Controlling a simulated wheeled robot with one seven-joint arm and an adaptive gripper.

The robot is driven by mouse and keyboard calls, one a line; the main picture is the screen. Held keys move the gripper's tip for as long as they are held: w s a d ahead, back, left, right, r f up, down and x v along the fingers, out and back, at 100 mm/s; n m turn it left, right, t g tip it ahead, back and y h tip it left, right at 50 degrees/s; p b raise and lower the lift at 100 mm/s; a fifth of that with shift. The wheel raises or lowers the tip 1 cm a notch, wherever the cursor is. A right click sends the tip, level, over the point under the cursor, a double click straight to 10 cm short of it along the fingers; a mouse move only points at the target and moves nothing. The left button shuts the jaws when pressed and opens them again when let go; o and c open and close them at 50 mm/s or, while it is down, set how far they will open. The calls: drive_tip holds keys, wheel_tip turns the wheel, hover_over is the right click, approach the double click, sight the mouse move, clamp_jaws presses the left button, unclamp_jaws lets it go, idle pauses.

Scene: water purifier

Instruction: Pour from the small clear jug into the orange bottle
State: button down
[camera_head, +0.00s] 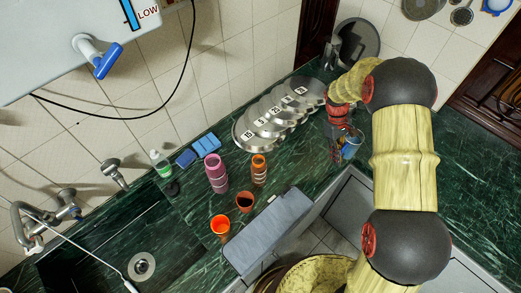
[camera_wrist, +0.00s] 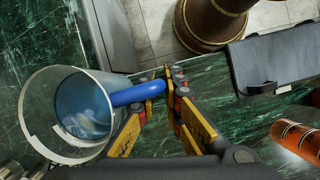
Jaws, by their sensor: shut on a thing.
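The small clear jug (camera_wrist: 38,105) has a blue base and a blue handle (camera_wrist: 138,93). In the wrist view its mouth faces my camera, at the left; I cannot tell how much it holds. My gripper (camera_wrist: 167,85), with yellow and black fingers, is shut on the handle. In the head view the jug (camera_head: 353,143) shows small and partly hidden beside my gripper (camera_head: 340,140), at the right end of the counter. The orange bottle (camera_head: 259,170), with darker bands, stands mid-counter, left of my gripper. It also shows cut off at the right of the wrist view (camera_wrist: 299,139).
A pink cup (camera_head: 215,173), a brown cup (camera_head: 245,202) and an orange cup (camera_head: 220,226) stand near the bottle. Several numbered metal plates (camera_head: 243,134) lie along the wall. A sink (camera_head: 105,245) is at left.

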drive_tip(key=w+d+n+t, duration=0.1)
drive_tip(key=n, duration=0.1)
drive_tip(key=w+d+r+n+t+h+p, duration=0.1)
drive_tip(key=w+n, duration=0.1)
drive_tip(key=n, duration=0.1)
drive_tip(key=w+d+n+p, duration=0.1)
drive_tip(key=n, duration=0.2)
drive_tip(key=shift+w+r+t+h, duration=0.3)
drive_tip(key=shift+t, duration=0.1)
drive_tip(key=w+a+n+t+y+p, duration=0.25)
drive_tip(key=w+a+n+t, duration=0.45)
drive_tip(key=n, duration=0.9)
drive_tip(key=s+a+f+n+g+y, duration=0.1)
drive_tip(key=s+a+f+n+y, duration=0.1)
drive_tip(key=s+a+n, duration=0.3)
drive_tip(key=shift+s+a+f+n+g+y, duration=0.4)
drive_tip(key=shift+a+n+y, duration=0.35)
drive_tip(key=shift+a+n, duration=1.5)
drive_tip(key=shift+r, duration=0.1)
wheel_tip(320, 180, up, 6)
drive_tip(key=s+a+n+t+h+b, duration=0.1)
drive_tip(key=s+a+t+h+b, duration=0.1)
drive_tip(key=t+h+b, duration=0.1)
drive_tip(key=shift+a+r+h, duration=0.2)
drive_tip(key=shift+a+h, duration=0.05)
drive_tip(key=shift+h, duration=0.35)
